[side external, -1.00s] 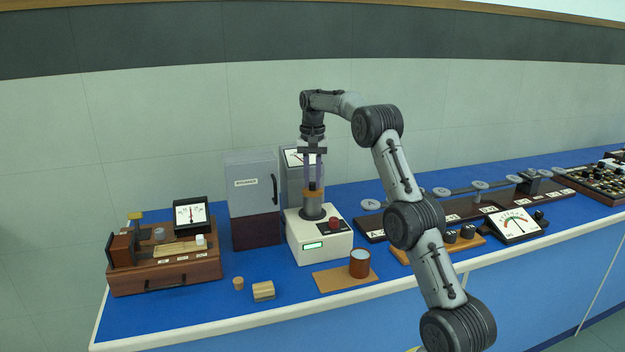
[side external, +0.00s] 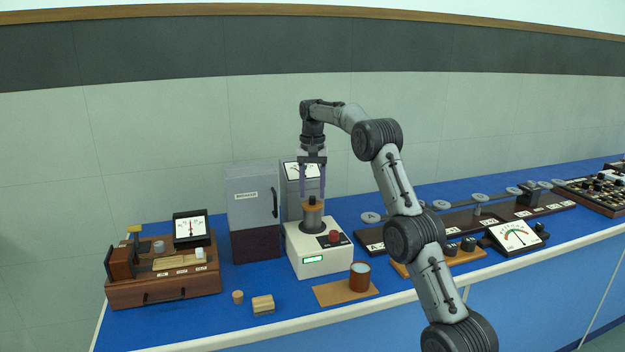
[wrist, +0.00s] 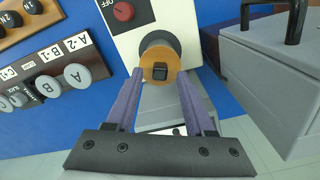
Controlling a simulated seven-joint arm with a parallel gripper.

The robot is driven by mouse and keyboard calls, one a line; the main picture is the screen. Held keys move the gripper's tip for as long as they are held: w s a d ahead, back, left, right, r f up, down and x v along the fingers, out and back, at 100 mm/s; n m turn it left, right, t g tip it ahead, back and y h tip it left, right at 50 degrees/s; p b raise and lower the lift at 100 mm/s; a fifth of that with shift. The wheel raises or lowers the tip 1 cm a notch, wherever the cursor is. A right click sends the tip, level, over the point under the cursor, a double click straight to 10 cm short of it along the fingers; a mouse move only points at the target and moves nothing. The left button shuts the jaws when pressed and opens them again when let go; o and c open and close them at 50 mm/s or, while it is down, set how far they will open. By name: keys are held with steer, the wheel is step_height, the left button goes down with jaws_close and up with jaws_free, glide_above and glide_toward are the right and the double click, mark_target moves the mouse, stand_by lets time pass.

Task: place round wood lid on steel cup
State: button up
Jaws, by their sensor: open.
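A grey cabinet (side external: 252,193) stands close to the left of the instrument, with a dial meter (side external: 301,172) behind. A brown cup (side external: 360,277) stands on a wood mat (side external: 335,292) in front. A rail bench (side external: 440,223) runs right. Free blue tabletop lies at front left.

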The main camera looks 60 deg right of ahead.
mark_target(312, 196)
step_height(312, 196, up, 6)
steer(key=shift+r, duration=0.25)
steer(key=s+a+r+n+t+h, duration=0.1)
steer(key=s+a+r+n, duration=0.25)
steer(key=a, duration=0.75)
steer(key=s+a+r+n+t, duration=0.25)
steer(key=s+a+r, duration=0.25)
steer(key=a, duration=0.6)
steer(key=s+a+f+n+t, duration=0.1)
steer(key=s+a+f+n, duration=0.2)
steer(key=s+a+f, duration=0.3)
steer(key=s+a+f+n+t+y, duration=0.1)
steer(key=s+a+f+n, duration=0.3)
steer(key=s, duration=0.8)
steer(key=a+f, duration=0.2)
steer(key=a, duration=0.1)
steer(key=shift+s+n, duration=0.3)
